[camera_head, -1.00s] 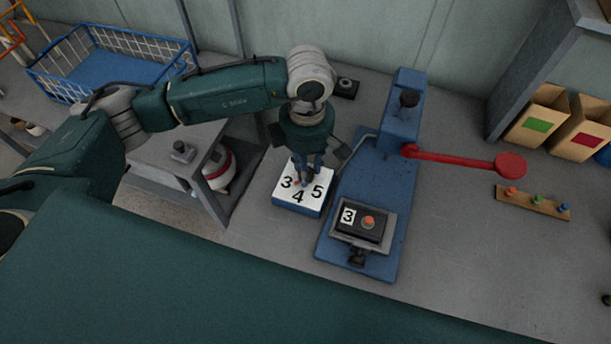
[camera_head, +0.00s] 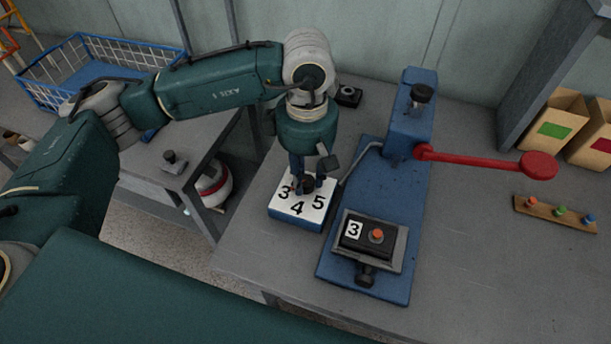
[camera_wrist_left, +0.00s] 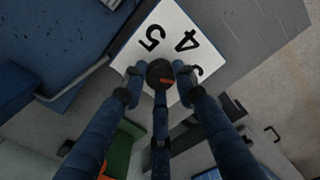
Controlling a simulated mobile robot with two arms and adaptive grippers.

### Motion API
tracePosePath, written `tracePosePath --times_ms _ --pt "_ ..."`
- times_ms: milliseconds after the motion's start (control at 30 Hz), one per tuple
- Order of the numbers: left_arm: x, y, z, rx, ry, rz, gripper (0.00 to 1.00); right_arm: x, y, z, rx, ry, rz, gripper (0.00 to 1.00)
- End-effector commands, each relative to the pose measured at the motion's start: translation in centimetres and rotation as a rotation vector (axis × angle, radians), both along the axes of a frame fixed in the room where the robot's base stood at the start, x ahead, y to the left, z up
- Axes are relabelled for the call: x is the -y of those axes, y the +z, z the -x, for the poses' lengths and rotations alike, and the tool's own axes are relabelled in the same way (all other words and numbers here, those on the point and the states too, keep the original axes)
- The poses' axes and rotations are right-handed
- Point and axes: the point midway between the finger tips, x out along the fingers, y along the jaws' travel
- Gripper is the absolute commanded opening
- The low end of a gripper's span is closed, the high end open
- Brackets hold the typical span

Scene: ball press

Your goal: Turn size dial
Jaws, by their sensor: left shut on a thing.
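The size dial is a dark round knob (camera_head: 308,185) on a blue block with a white top plate (camera_head: 297,208) marked 3, 4 and 5. My left gripper (camera_head: 307,181) points down over it, its fingers shut around the knob. In the left wrist view the knob (camera_wrist_left: 160,73) sits between the fingertips (camera_wrist_left: 159,74). Its orange mark points to the lower right there, roughly toward the 3, which a finger partly hides. The 4 and 5 show clear. My right gripper is not in view.
A blue press (camera_head: 400,190) with a red lever (camera_head: 480,160) stands just right of the dial. A wooden strip (camera_head: 555,214) with coloured balls lies further right. The bench front right is clear.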

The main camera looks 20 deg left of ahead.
Motion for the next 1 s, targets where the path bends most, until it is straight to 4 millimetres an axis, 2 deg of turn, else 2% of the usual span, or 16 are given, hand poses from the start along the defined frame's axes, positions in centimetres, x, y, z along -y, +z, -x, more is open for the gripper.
tracePosePath --times_ms 33,267,300,367,733,867,1000 --pt "0.5 0.2 0.1 0.001 -0.008 0.014 0.02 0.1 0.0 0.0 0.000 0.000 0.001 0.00" --pt "0.6 0.2 0.1 0.000 -0.007 0.014 0.02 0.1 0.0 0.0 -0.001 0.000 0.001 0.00" --pt "0.5 0.2 0.1 0.000 -0.007 0.014 0.36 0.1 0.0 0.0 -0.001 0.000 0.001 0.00" --pt "0.5 0.1 0.1 -0.001 -0.007 0.012 0.47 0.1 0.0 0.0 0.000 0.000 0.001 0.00" --pt "0.2 0.6 0.0 0.000 -0.002 0.005 0.47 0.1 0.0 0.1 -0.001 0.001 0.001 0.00" --pt "0.3 2.4 -0.1 0.003 -0.003 0.006 0.47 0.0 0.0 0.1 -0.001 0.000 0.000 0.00" --pt "0.4 5.5 0.0 0.005 -0.004 0.006 0.47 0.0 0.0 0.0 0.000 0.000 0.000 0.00"
